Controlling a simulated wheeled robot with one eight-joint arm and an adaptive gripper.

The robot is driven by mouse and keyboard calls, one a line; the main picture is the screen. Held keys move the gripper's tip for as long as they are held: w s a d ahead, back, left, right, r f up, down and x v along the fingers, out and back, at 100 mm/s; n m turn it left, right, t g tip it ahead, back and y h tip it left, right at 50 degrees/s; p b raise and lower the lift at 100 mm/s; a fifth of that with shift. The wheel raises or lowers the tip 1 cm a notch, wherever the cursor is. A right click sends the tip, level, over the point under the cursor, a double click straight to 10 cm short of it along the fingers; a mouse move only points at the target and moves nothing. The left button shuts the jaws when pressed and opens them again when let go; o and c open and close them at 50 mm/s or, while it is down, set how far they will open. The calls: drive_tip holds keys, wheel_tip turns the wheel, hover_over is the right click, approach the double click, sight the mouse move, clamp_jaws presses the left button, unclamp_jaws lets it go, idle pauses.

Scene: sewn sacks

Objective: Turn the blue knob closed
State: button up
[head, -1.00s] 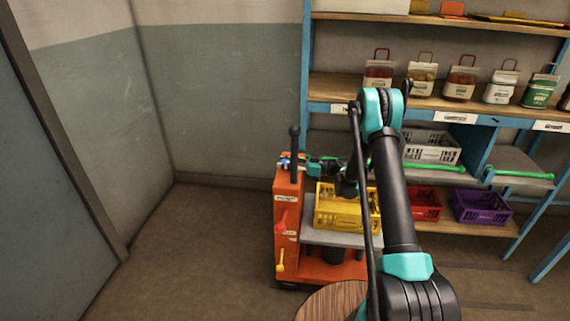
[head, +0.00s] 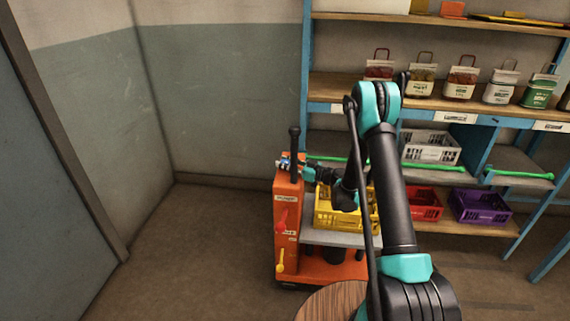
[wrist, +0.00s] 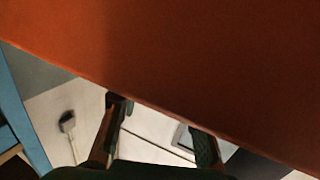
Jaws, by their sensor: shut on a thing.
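The orange cart (head: 287,235) stands by the shelf, with a small blue knob (head: 284,161) near the top of its post, just left of the black upright handle. My gripper (head: 293,165) reaches to the knob from the right and is shut on it; the fingers are tiny in the head view. In the wrist view my two fingers (wrist: 160,132) reach up to the cart's orange panel (wrist: 170,60). Their tips are partly behind its edge and the knob is hidden there. I cannot tell how far the knob is turned.
A red lever (head: 282,219) and a yellow lever (head: 281,261) are on the cart's front. A yellow crate (head: 325,216) sits on its grey deck, under my arm. The floor left is clear.

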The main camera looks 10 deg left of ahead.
sight(285, 161)
drive_tip(key=o, duration=1.2)
drive_tip(key=shift+r, duration=0.1)
wheel_tip(285, 161, up, 10)
drive_tip(key=shift+f, duration=0.1)
